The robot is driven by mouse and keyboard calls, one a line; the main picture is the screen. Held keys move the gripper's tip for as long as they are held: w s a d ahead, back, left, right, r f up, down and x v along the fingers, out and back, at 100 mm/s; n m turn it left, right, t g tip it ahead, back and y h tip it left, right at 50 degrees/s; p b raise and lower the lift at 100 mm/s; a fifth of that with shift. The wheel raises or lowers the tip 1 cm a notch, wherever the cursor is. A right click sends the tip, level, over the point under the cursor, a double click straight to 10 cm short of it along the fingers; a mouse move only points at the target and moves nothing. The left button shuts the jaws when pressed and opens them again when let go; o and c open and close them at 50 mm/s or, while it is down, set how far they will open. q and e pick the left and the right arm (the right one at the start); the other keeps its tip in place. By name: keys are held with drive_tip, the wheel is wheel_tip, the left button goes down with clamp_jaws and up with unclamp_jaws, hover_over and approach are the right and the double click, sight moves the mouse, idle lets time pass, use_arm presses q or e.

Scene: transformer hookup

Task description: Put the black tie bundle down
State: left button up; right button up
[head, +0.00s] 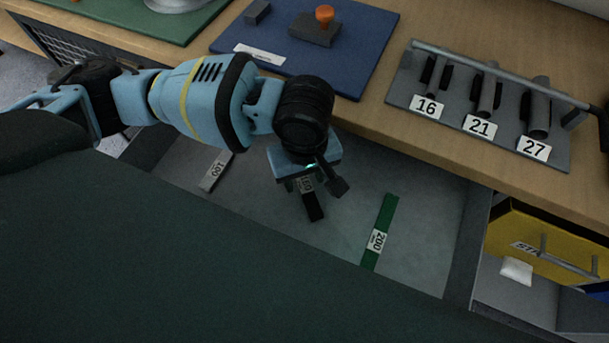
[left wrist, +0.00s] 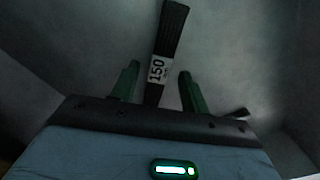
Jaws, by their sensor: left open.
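The black tie bundle (head: 314,207) is a flat dark strip with a white label, in the open grey drawer below the table edge. In the left wrist view the bundle (left wrist: 172,32) shows its label "150" and runs between the two fingers. The bundle appears to lie on the drawer floor. Part of it is hidden under the gripper. My right gripper does not show.
The drawer floor (head: 335,235) also holds a green bundle (head: 387,215) labelled "200" on the right and a grey bundle (head: 214,171) labelled "100" on the left. Above is the wooden table with a blue mat (head: 362,55) and a rack (head: 480,125) marked 16, 21, 27. A yellow bin (head: 510,235) stands right.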

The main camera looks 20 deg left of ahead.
sight(305, 183)
use_arm(q)
wheel_tip(305, 183, up, 11)
drive_tip(key=p, duration=0.2)
drive_tip(key=shift+p, duration=0.3)
drive_tip(key=shift+r, duration=0.1)
